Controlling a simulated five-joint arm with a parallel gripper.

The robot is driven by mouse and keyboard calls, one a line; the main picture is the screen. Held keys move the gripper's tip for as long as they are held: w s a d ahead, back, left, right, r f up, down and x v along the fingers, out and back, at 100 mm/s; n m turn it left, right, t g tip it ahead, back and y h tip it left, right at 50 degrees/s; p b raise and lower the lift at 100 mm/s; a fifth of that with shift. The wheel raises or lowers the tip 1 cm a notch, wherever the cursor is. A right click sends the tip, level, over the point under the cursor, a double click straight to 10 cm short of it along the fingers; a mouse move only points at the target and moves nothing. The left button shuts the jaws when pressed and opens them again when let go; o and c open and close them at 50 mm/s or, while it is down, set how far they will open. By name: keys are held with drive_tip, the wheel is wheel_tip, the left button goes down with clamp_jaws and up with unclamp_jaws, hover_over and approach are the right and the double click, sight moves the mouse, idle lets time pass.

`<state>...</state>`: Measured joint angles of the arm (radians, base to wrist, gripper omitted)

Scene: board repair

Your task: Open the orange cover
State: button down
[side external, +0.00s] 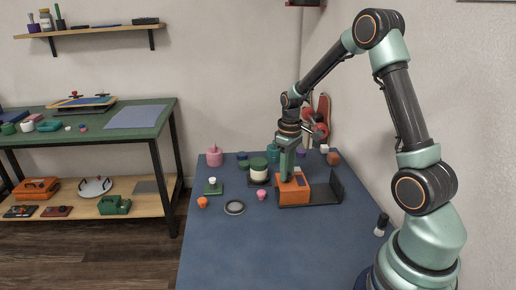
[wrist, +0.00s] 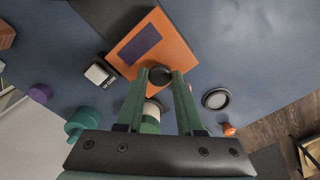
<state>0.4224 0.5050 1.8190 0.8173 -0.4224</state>
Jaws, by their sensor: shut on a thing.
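The orange cover (side external: 294,193) is on the left part of a dark base (side external: 318,196) on the blue table in the side view. It fills the upper middle of the wrist view (wrist: 178,57) and has a purple rectangle on top. A round black knob (wrist: 160,76) is at its near edge. My gripper (side external: 287,178) points down at the cover, and its green fingers are shut on the knob in the wrist view. The cover's underside is hidden, so I cannot tell whether it is lifted.
A dark upright panel (side external: 337,187) stands right of the cover. A white-and-green jar (side external: 258,171), a pink piece (side external: 262,194) and a grey ring (side external: 234,207) are to the left. A small black-and-white box (wrist: 100,72) is near the cover. The table's front is clear.

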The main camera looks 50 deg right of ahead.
drive_tip(key=shift+r, duration=0.1)
idle(0.8)
drive_tip(key=s+d, duration=0.5)
drive_tip(key=shift+s+d, duration=0.1)
drive_tip(key=shift+d, duration=0.05)
drive_tip(key=c, duration=0.5)
unclamp_jaws()
wheel_tip(320, 180, up, 12)
drive_tip(key=shift+r, duration=0.1)
